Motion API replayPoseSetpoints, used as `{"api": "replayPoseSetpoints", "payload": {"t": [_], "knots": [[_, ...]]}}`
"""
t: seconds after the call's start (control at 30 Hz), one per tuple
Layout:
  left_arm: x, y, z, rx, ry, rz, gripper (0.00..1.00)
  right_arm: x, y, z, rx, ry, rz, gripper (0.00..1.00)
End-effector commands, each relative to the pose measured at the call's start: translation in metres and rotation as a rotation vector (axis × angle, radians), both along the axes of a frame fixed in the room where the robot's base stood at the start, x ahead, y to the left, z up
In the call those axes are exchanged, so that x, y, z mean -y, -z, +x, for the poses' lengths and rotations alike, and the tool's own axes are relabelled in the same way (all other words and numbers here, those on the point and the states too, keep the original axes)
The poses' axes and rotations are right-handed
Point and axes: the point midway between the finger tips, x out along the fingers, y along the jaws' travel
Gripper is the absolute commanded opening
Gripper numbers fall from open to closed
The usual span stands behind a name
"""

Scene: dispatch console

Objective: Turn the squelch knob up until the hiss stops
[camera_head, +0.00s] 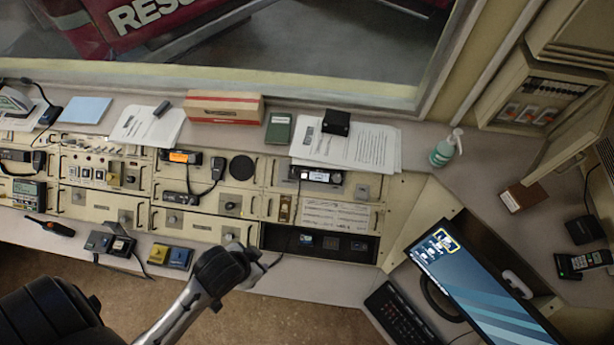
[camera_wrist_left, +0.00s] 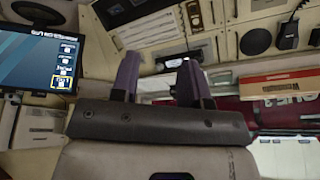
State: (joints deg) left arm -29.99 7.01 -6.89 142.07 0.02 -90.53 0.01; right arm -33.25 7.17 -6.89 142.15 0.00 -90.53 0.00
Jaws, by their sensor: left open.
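The console panel (camera_head: 200,190) fills the middle of the head view, with several small knobs on plates. One knob (camera_head: 230,205) sits on the plate just above my left gripper; others, such as a knob (camera_head: 125,216), lie further left. I cannot read labels, so I cannot tell which is the squelch knob. My left gripper (camera_head: 245,256) is over the console's front edge, its fingers hard to make out there. In the left wrist view the two fingers of my left gripper (camera_wrist_left: 158,76) stand apart with nothing held between them. My right gripper is not in view.
A black recess (camera_head: 300,240) is right of the gripper. A radio with an orange display (camera_head: 180,157), a round black speaker (camera_head: 242,167) and a corded handset (camera_head: 218,166) are on the panel. A monitor (camera_head: 480,285) stands at right.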

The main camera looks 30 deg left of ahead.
Motion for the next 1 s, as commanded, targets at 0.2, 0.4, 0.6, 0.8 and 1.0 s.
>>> {"api": "replayPoseSetpoints", "payload": {"t": [0.2,0.4,0.6,0.8,1.0], "knots": [[-0.019,-0.011,0.1,0.26,0.043,0.083,0.42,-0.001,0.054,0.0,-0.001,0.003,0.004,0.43],[-0.049,-0.015,0.188,0.375,0.076,0.208,0.42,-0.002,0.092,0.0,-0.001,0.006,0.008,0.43],[-0.09,0.002,0.253,0.348,0.096,0.31,0.42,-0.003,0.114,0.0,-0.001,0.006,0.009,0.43],[-0.117,0.051,0.266,0.204,0.147,0.344,0.42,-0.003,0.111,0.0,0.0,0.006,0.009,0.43],[-0.122,0.084,0.27,0.131,0.242,0.33,0.42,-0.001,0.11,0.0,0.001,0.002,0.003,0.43]]}}
